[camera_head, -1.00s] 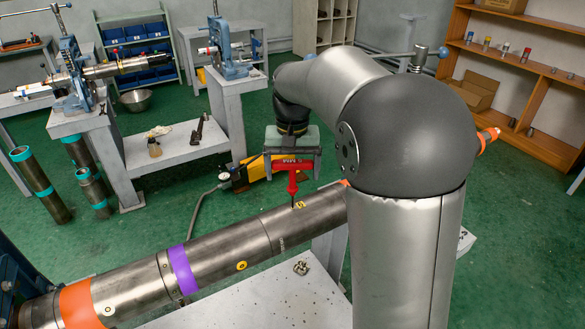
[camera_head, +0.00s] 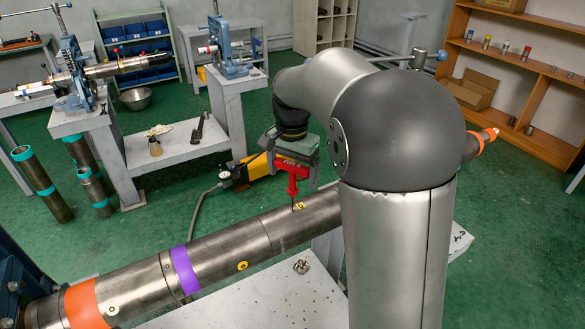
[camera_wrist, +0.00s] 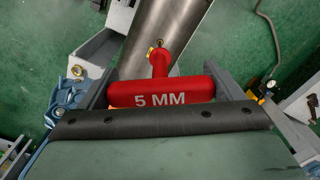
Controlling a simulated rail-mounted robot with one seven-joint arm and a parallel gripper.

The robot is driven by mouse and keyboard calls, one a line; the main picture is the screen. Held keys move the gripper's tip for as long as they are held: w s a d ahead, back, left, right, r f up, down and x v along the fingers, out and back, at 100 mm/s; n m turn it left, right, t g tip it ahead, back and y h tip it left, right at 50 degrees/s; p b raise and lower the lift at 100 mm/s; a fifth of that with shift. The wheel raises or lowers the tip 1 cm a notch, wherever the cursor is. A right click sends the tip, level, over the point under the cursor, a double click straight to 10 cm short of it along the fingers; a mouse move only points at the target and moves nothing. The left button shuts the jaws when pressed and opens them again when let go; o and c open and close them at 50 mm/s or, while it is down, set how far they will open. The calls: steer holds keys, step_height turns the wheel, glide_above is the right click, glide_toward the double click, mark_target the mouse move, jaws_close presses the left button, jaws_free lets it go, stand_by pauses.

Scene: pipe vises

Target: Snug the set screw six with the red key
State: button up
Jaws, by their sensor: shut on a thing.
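The red key (camera_head: 292,178) is a T-handled hex key, and its handle reads "5 MM" in the wrist view (camera_wrist: 160,96). My gripper (camera_head: 291,164) is shut on the handle, with a finger at each end of it in the wrist view. The key's shaft points down to the steel pipe (camera_head: 223,256). Its tip is at a yellow-marked screw (camera_head: 301,206) on top of the pipe. The number there is too small to read, and I cannot tell how deep the tip sits.
Another yellow-ringed screw (camera_head: 242,266) and a pale one (camera_head: 112,310) lie along the pipe, beside purple (camera_head: 184,270) and orange (camera_head: 81,305) bands. A small metal part (camera_head: 301,267) lies on the bench. A yellow tool (camera_head: 257,170) is on the floor behind.

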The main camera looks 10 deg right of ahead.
steer(key=shift+s+f, duration=0.15)
steer(key=shift+f, duration=0.2)
steer(key=m+p, duration=0.1)
steer(key=m, duration=0.3)
steer(key=shift+r, duration=0.15)
steer(key=shift+m+p, duration=0.3)
steer(key=shift+m, duration=0.7)
steer(key=m+p, duration=0.1)
steer(key=m, duration=0.2)
steer(key=m+p, duration=0.1)
steer(key=m, duration=0.2)
